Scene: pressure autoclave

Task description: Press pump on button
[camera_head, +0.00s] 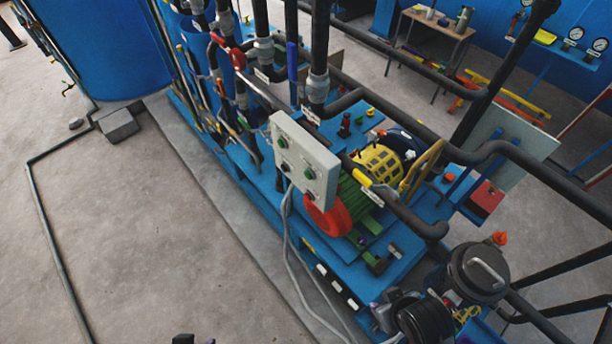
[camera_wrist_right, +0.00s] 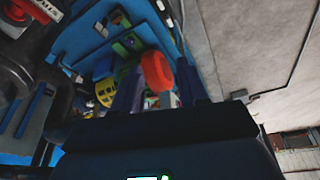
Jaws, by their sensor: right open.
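A pale grey control box (camera_head: 304,160) stands over the blue skid in the head view. Its face has a few small buttons, including a green upper-left button (camera_head: 283,143) and a green right-hand button (camera_head: 309,173). The labels are too small to read. Beside it is the pump unit with a green motor, a red round end (camera_head: 328,217) and a yellow cage (camera_head: 378,163). In the right wrist view my right gripper (camera_wrist_right: 158,78) is open, with the red end behind its fingers. I cannot make out the button box there. A small dark tip at the head view's bottom edge may be my left gripper (camera_head: 183,340).
Dark pipes (camera_head: 400,115) cross above the skid and behind the box. Grey cables (camera_head: 289,235) hang from the box. A dark lidded vessel (camera_head: 478,272) stands at lower right. The concrete floor (camera_head: 150,235) left of the skid is mostly clear.

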